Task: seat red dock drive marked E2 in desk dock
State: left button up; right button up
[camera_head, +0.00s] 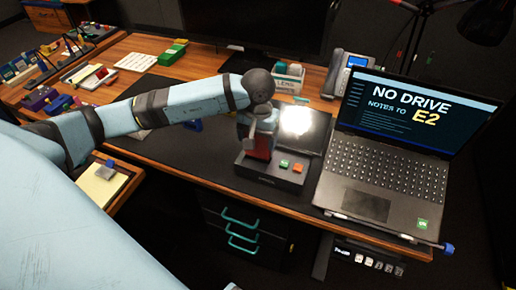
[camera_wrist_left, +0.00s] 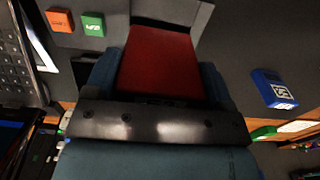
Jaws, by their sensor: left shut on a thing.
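The red dock drive (camera_head: 259,147) is held upright in my left gripper (camera_head: 262,136). It stands at the left part of the dark desk dock (camera_head: 268,181), which has an orange and a green button. In the left wrist view the red drive (camera_wrist_left: 158,62) fills the space between the blue fingers of my left gripper (camera_wrist_left: 158,75). The drive's lower end meets the dock area; I cannot tell whether it is in the slot. No E2 mark is readable on it. My right gripper is out of view.
A laptop (camera_head: 385,165) right of the dock reads "NO DRIVE" and "NOTES TO E2". A blue drive (camera_wrist_left: 272,88) lies to the side in the left wrist view. A phone (camera_head: 345,72) stands behind, and several small coloured items sit at the desk's left.

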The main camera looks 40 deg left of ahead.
aim_at(258, 149)
pick_arm(q)
jog(key=shift+f, duration=2.15)
jog(key=shift+f+b, duration=0.15)
jog(key=shift+b, duration=0.15)
jog(key=o, duration=0.9)
jog(key=shift+o, duration=0.2)
